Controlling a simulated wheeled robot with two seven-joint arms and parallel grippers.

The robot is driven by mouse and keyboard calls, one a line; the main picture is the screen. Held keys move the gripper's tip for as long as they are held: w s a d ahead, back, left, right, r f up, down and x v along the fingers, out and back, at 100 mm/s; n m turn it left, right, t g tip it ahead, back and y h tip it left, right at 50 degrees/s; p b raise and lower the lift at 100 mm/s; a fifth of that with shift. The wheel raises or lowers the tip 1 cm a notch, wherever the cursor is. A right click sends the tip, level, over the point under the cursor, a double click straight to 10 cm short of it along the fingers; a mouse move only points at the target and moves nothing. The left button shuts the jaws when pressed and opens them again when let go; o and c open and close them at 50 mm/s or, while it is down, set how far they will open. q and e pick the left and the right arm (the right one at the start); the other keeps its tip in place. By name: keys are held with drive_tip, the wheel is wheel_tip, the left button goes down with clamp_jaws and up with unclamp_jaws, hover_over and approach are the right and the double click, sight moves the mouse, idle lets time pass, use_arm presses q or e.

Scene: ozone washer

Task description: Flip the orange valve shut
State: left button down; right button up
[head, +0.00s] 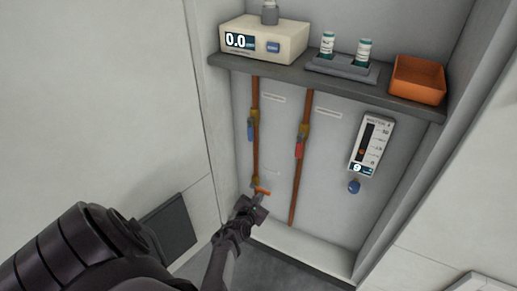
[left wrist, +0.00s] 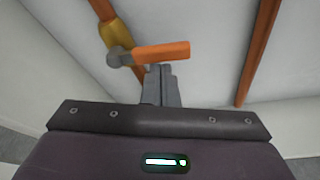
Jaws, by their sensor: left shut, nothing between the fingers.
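The orange valve handle (head: 262,191) sits low on the left copper pipe (head: 256,140), on a brass fitting, and points sideways to the right, across the pipe. In the left wrist view the orange handle (left wrist: 160,52) extends right from a grey hub below the brass body (left wrist: 116,33). My left gripper (head: 254,207) is shut and empty, just below the handle. In the left wrist view its fingertips (left wrist: 160,72) end at the handle's lower edge; I cannot tell whether they touch it. My right gripper is not in view.
A second copper pipe (head: 300,165) with a red-handled valve (head: 299,147) stands to the right. A blue valve handle (head: 251,129) is higher on the left pipe. A flow gauge (head: 371,145) hangs further right. A shelf (head: 290,69) above holds a meter (head: 263,40) and orange bin (head: 418,79).

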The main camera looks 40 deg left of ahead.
use_arm(q)
drive_tip(key=shift+w+r, duration=0.1)
drive_tip(key=shift+r, duration=0.1)
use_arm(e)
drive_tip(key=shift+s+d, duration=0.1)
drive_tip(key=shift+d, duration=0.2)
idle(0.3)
use_arm(q)
drive_tip(key=shift+d+f, duration=0.1)
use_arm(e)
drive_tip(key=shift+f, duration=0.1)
